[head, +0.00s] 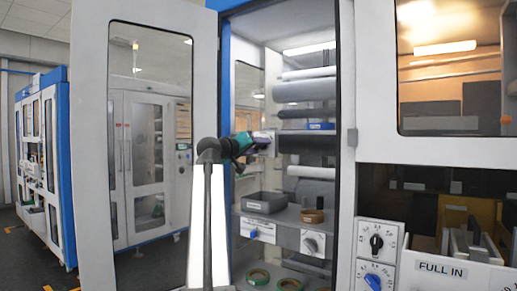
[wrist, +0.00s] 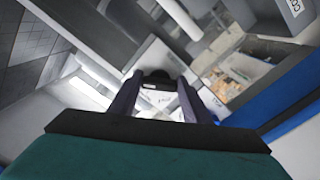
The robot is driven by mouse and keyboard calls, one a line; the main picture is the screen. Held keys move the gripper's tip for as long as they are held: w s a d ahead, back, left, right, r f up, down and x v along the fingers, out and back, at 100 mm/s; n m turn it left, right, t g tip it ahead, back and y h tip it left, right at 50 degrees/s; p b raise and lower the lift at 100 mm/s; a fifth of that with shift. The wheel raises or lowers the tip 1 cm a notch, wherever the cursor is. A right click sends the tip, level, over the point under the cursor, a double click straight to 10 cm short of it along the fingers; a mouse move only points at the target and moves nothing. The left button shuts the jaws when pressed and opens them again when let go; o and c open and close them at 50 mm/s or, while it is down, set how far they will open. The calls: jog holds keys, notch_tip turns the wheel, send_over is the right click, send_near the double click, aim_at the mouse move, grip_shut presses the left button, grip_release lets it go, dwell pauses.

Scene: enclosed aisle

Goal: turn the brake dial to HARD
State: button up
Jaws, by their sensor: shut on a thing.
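My gripper (head: 263,139) reaches through the open cabinet doorway, its teal wrist in front of a pale plate (head: 271,148). A white plate with small print shows behind the dial and between the fingers. The lettering is too small and tilted to read, so I cannot tell the dial's setting. The dial is hidden by my gripper in the head view.
The open glass door (head: 150,130) stands left of my arm. Rollers (head: 307,90) fill the upper cabinet. Below are a grey tray (head: 263,203), a blue knob (head: 253,234), a pale knob (head: 310,244) and tape rings. A black knob (head: 376,242) and another blue knob (head: 373,281) are at right.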

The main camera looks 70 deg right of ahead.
jog(key=o, duration=0.7)
jog(key=shift+f, duration=0.15)
jog(key=o, duration=0.3)
jog(key=shift+o, duration=0.2)
jog(key=shift+a, duration=0.1)
jog(key=shift+a, duration=0.15)
jog(key=v, duration=1.3)
jog(key=shift+a, duration=0.25)
jog(key=shift+w, duration=0.1)
